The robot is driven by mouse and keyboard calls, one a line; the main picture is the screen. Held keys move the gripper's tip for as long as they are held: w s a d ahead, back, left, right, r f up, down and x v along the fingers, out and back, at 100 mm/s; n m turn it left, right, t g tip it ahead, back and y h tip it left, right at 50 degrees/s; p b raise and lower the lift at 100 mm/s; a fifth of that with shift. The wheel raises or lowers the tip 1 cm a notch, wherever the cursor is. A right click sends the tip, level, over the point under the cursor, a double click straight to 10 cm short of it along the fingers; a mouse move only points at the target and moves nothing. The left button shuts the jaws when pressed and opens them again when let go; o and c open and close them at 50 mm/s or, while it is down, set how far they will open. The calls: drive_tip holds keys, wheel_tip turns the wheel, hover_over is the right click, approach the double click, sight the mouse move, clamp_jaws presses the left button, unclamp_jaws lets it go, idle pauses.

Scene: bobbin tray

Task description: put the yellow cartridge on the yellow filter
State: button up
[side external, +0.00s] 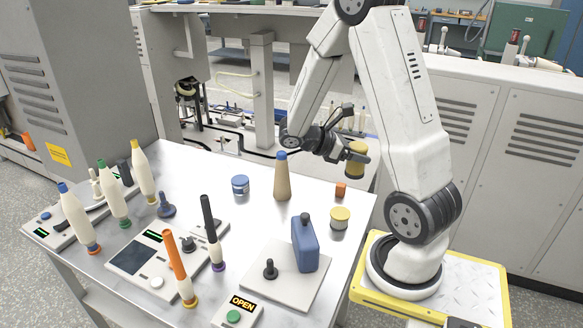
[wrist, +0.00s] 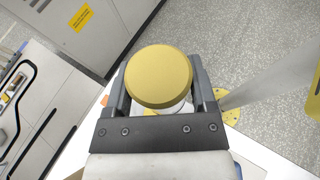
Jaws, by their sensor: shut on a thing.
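My gripper (side external: 357,153) is shut on the yellow cartridge (side external: 355,163) and holds it in the air above the table's back right part. In the wrist view the round yellow top of the cartridge (wrist: 158,77) sits between the two fingers and hides most of what lies below it. The yellow filter (side external: 340,219), a short pale can with a yellow top, stands upright on the table. The cartridge is up and behind it in the side view, apart from it.
A tan cone with a blue tip (side external: 282,180) and a blue-topped can (side external: 240,185) stand to the left. A blue canister (side external: 304,243) stands in front on a pale plate (side external: 262,297). Several bobbins stand farther left.

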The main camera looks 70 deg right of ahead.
drive_tip(key=d+n+t+h, duration=0.1)
drive_tip(key=w+r+n+t+h, duration=0.1)
drive_tip(key=shift+w+d+r+n, duration=0.15)
drive_tip(key=shift+d+r+n, duration=0.1)
drive_tip(key=shift+d+n, duration=0.1)
drive_tip(key=shift+w+d+r+n+t+h, duration=0.65)
drive_tip(key=shift+w+n+t+h, duration=0.2)
drive_tip(key=shift+n+t+h, duration=0.4)
hover_over(340, 212)
wheel_tip(340, 212, down, 11)
drive_tip(key=shift+s+y, duration=0.1)
drive_tip(key=shift+y, duration=0.15)
drive_tip(key=shift+f, duration=2.2)
drive_tip(key=shift+f, duration=1.8)
drive_tip(key=shift+f, duration=0.1)
